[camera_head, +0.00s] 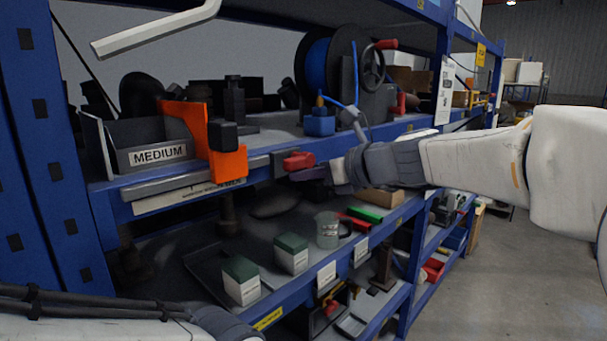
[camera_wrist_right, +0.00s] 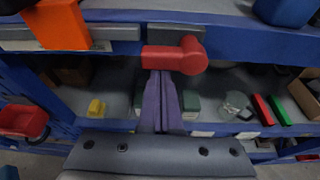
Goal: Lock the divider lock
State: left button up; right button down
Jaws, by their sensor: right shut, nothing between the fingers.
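The divider lock is a red lever (camera_head: 298,161) on a grey metal rail (camera_head: 262,165) along the blue shelf edge. In the right wrist view the red lever (camera_wrist_right: 172,56) lies sideways, its round end to the right. My right gripper (camera_head: 297,174) is shut and empty, just below and in front of the lever. In the right wrist view its purple fingers (camera_wrist_right: 161,80) are together and their tips reach the lever's lower edge; I cannot tell whether they touch. An orange divider (camera_head: 228,161) stands to the left. My left gripper is out of view; only part of its arm shows.
A grey bin marked MEDIUM (camera_head: 160,154) stands left of the divider. A blue spool (camera_head: 318,68) stands on the shelf behind. The lower shelf holds green-and-white boxes (camera_head: 291,253), a mug (camera_head: 327,230) and red and green blocks. The aisle floor (camera_head: 500,270) at right is clear.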

aim_at(305, 155)
jog(key=shift+r+m+p, duration=0.25)
jog(key=shift+m+p, duration=0.25)
jog(key=shift+p, duration=0.05)
jog(key=shift+s+a+r+m+g+y+p, duration=0.15)
jog(key=shift+r+m+g+y+p, duration=0.2)
jog(key=shift+r+p, duration=0.7)
jog(key=shift+w+d+r+p, duration=0.2)
jog(key=shift+r+p, duration=0.5)
jog(key=shift+p, duration=0.45)
jog(key=shift+w+d+r+m+y+p, duration=0.25)
jog(key=shift+w+d+r+m+p, duration=0.4)
jog(key=shift+p, duration=0.7)
jog(key=shift+r, duration=0.2)
